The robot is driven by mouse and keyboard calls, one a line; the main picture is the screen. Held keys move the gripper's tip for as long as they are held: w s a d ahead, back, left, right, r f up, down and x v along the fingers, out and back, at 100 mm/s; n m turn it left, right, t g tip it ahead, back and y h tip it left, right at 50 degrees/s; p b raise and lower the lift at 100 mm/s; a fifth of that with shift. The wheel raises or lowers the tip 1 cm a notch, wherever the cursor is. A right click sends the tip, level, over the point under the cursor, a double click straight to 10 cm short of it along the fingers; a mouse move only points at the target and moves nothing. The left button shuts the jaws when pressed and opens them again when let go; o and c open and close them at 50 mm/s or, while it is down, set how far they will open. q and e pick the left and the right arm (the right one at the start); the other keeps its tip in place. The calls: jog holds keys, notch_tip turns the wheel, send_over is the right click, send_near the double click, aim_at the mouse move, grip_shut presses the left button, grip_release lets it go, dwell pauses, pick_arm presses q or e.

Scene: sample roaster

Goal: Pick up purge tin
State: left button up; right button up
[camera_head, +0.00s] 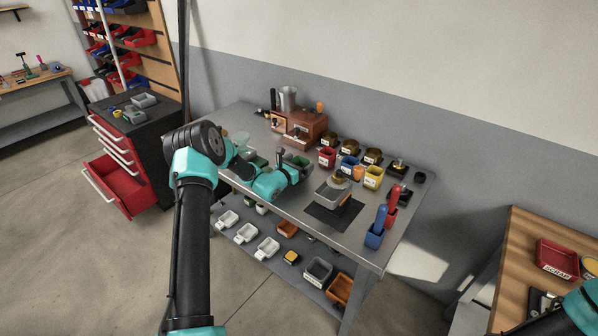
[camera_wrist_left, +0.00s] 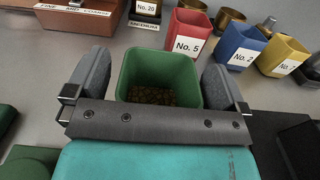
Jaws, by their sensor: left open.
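A green square tin (camera_wrist_left: 160,72) with brown beans in the bottom stands between the two fingers of my left gripper (camera_wrist_left: 155,88) in the wrist view. No label shows on the sides I can see, so I cannot confirm from writing that it is the purge tin. The left gripper is open, one grey finger on each side of the tin; whether either finger touches it is not clear. In the head view my left gripper (camera_head: 292,163) is over the middle of the steel table, and it partly hides the green tin. My right gripper is out of view.
A red No. 5 tin (camera_wrist_left: 188,36), a blue No. 2 tin (camera_wrist_left: 238,48) and a yellow tin (camera_wrist_left: 283,55) stand close behind and right. The brown roaster (camera_head: 305,127) is at the back.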

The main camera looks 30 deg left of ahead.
pick_arm(q)
jog(key=shift+c, duration=0.3)
jog(key=c, duration=1)
jog(key=shift+r, duration=0.55)
jog(key=shift+s+d+r, duration=0.15)
jog(key=shift+s+r, duration=0.05)
jog(key=shift+r, duration=0.45)
jog(key=shift+s+d+r, duration=0.1)
jog(key=shift+s+r, duration=0.1)
jog(key=shift+r, duration=0.4)
jog(key=s+d+r, duration=0.1)
jog(key=s+d, duration=0.6)
jog(key=s, duration=0.6)
jog(key=shift+d+r, duration=0.2)
jog(key=shift+d, duration=0.2)
jog(key=shift+w, duration=0.1)
